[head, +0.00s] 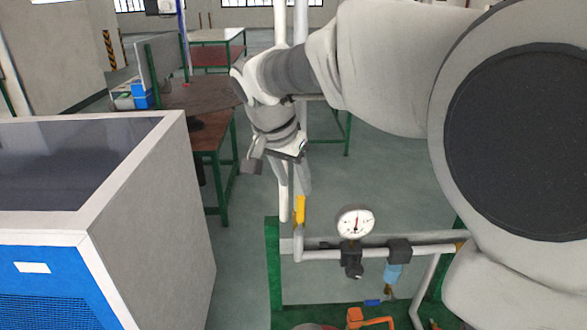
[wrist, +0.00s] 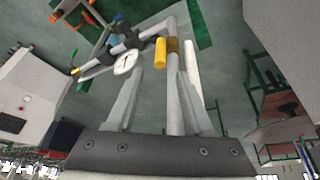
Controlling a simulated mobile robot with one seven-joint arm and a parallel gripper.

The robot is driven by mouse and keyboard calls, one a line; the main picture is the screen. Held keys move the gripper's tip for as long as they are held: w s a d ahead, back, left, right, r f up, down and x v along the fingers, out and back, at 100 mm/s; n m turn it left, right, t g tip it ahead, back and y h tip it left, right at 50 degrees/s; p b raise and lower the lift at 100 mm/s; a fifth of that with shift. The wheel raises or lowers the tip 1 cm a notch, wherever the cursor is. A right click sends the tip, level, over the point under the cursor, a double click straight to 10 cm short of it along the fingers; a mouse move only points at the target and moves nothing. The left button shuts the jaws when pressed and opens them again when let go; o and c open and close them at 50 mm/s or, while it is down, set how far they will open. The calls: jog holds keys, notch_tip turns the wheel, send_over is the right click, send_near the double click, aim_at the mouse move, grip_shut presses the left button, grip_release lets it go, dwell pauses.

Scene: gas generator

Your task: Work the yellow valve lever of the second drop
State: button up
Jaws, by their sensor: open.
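The yellow valve lever (head: 300,209) stands upright on a white vertical pipe at the left end of the pipe run in the head view. In the wrist view the yellow lever (wrist: 160,52) is just beyond the fingertips, in the gap between them. My gripper (head: 278,170) is above the lever, pointing down, in the head view. The wrist view shows my gripper (wrist: 158,78) open with two grey fingers apart. A pale vertical pipe (wrist: 173,100) also shows between the fingers there. I see no contact with the lever, and depth is hard to judge.
A round gauge (head: 356,222) and black fittings sit on the pipe right of the lever. An orange handle (head: 370,319) is lower down. A grey and blue cabinet (head: 160,200) stands at the left. A brown table (head: 205,97) stands behind. Floor between them is clear.

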aim_at(303, 208)
jog(key=x, duration=1)
jog(key=shift+w+d+f, duration=0.1)
jog(key=shift+w+f, duration=0.05)
jog(key=shift+f, duration=0.1)
grip_shut()
dwell(0.9)
